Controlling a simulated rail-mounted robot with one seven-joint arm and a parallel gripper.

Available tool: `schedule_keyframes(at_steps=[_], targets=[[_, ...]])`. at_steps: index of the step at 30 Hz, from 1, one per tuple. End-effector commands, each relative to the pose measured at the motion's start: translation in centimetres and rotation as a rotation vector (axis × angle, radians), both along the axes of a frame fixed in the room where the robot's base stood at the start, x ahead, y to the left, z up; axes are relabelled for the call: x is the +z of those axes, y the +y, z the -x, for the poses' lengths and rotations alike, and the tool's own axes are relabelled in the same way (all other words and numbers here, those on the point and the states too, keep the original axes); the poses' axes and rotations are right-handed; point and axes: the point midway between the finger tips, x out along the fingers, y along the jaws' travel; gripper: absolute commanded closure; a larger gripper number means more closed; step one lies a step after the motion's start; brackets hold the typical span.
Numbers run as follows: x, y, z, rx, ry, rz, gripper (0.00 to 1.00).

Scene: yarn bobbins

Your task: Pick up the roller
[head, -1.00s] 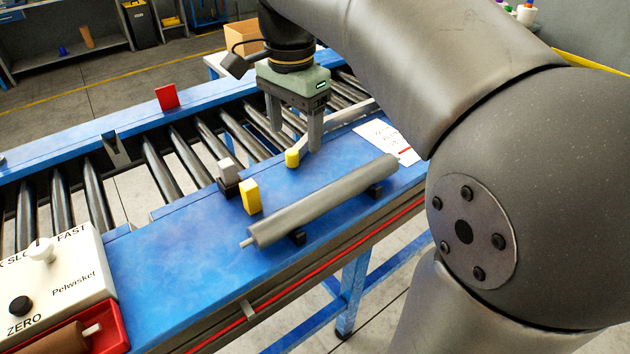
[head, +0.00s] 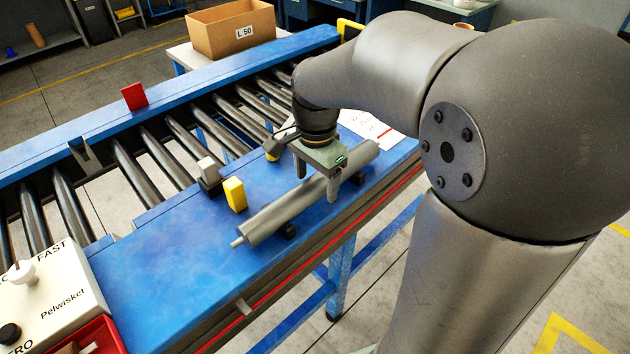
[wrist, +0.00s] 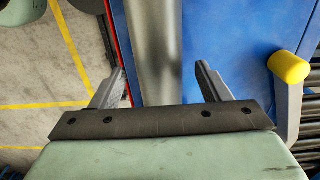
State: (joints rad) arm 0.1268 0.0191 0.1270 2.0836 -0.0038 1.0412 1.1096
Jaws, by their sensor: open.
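The roller (head: 268,218) is a grey metal cylinder with a thin shaft end. It lies on small black supports on the blue bench top (head: 175,255). My gripper (head: 317,182) is open over the far part of the roller, one finger on each side of it. In the wrist view the roller (wrist: 153,50) runs between the two spread fingers of my gripper (wrist: 160,85). I cannot tell whether the fingers touch it.
A yellow block (head: 235,194) and a grey-topped black piece (head: 209,176) stand left of the roller. Conveyor rollers (head: 170,158) lie behind; a control box (head: 50,300) is front left.

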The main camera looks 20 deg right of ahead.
Motion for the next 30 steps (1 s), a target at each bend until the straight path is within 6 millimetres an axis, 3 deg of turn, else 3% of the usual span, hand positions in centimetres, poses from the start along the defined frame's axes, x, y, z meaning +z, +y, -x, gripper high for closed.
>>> schedule_keyframes(at_steps=[3,11,18,30], targets=[[-1.07,0.01,0.04,0.0,0.002,0.0,0.3],[-1.25,0.03,-0.01,0.0,-0.001,0.0,0.33],[-1.23,0.04,0.0,0.001,-0.001,0.0,0.99],[-0.42,0.04,-0.06,0.001,-0.004,0.0,1.0]])
